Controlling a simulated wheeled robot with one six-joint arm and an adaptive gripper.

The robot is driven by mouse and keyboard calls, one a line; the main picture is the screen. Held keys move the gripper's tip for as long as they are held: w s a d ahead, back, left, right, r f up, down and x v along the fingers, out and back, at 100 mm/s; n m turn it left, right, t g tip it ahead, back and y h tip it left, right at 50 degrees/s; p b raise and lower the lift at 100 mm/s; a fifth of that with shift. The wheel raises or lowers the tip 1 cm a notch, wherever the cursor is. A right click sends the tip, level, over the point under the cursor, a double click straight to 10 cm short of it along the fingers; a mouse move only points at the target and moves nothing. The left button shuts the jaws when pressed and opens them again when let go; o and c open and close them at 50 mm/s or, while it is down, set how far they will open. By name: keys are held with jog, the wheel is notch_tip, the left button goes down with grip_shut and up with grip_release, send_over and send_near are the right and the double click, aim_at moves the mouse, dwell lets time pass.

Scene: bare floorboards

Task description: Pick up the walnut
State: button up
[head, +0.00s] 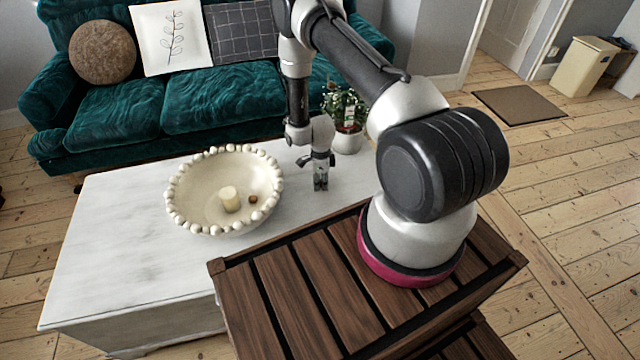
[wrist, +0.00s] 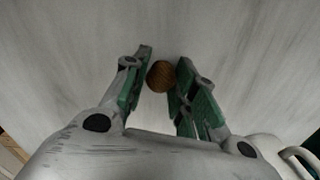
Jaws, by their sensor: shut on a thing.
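The walnut (wrist: 160,76), small, round and brown, is between the green-padded fingertips of my gripper (wrist: 161,79) in the wrist view. My gripper is shut on it. In the head view my gripper (head: 320,186) points down at the white table (head: 115,240), to the right of the bowl. I cannot make out the walnut there, and I cannot tell whether it touches the tabletop.
A cream bowl with a beaded rim (head: 190,215) stands on the table, holding a pale candle (head: 230,199) and a small brown thing (head: 253,199). A potted plant (head: 348,138) stands behind my gripper. A teal sofa (head: 225,98) is behind the table. The table's left part is clear.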

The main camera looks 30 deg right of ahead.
jog(key=r, duration=1)
jog(key=shift+w+a, duration=0.1)
jog(key=shift+a, duration=0.2)
jog(key=w+a+r, duration=0.2)
jog(key=a, duration=1.1)
jog(key=w+a+r, duration=0.2)
jog(key=a+r, duration=0.1)
jog(key=a, duration=0.9)
jog(key=w+a+r, duration=0.2)
jog(key=a+r, duration=0.1)
jog(key=a, duration=1)
jog(key=shift+a+r, duration=0.25)
jog(key=shift+a, duration=0.1)
jog(key=shift+f, duration=0.1)
jog(key=shift+f, duration=6.1)
